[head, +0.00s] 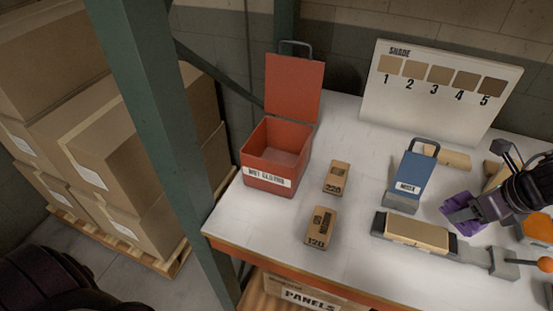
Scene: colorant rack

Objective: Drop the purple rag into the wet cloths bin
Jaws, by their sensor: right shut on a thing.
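The purple rag (460,214) is at the right side of the white table. My right gripper (470,211) is shut on it, coming in from the right; the fingertips partly cover the rag. I cannot tell whether the rag touches the table. The red wet cloths bin (259,169) stands at the table's left back, with its lid (294,87) raised and its inside looking empty. The bin is well to the left of my right gripper. My left arm shows dark at the bottom left corner; its gripper is out of view.
Between bin and rag stand two sanding blocks, 220 (337,177) and 120 (321,228), a blue container (413,175) and a long sanding tool (415,232). A shade board (437,90) leans at the back. A green post (160,120) rises left of the table (262,222).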

